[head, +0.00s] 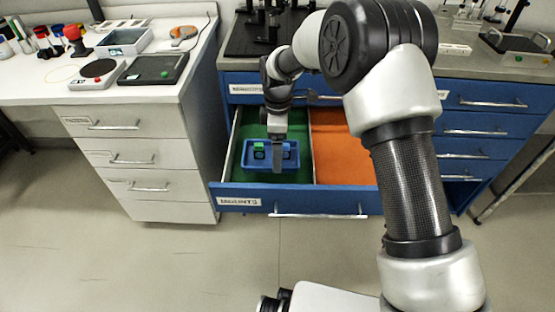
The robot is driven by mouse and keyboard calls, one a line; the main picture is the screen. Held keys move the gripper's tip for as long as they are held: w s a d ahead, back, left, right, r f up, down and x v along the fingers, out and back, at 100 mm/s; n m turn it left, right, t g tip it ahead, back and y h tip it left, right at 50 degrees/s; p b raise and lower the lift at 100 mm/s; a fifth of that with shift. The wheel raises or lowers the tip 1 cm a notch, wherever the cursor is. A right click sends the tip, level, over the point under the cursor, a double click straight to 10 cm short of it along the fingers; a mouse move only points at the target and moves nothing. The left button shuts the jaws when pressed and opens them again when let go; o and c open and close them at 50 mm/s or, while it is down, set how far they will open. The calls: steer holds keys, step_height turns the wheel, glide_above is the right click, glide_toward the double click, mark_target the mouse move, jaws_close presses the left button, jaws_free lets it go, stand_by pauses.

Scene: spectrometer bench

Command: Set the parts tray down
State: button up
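The parts tray (290,146) is a small blue open box with a green piece (259,146) and small dark parts in it. It is at or just above the green-lined left compartment (239,162) of the open blue drawer (240,191). I cannot tell whether it touches the drawer floor. My gripper (277,170) points down at the middle of the tray and overlaps its front wall in the head view. The fingers show edge-on as one grey bar, so their opening and any hold on the tray wall are not clear.
The drawer's right compartment (335,148) is orange-lined and looks empty where visible; my arm covers its right part. A white bench (48,83) with tools, a scale and trays stands left. The blue cabinet's worktop with black optics board (245,40) lies behind. The floor in front is clear.

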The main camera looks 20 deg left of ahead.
steer(key=shift+f+b, duration=0.45)
steer(key=shift+f, duration=1.75)
steer(key=shift+f, duration=0.2)
steer(key=o, duration=1)
steer(key=shift+r, duration=0.15)
step_height(320, 180, up, 12)
steer(key=shift+d+r+p, duration=0.1)
steer(key=shift+p, duration=1.15)
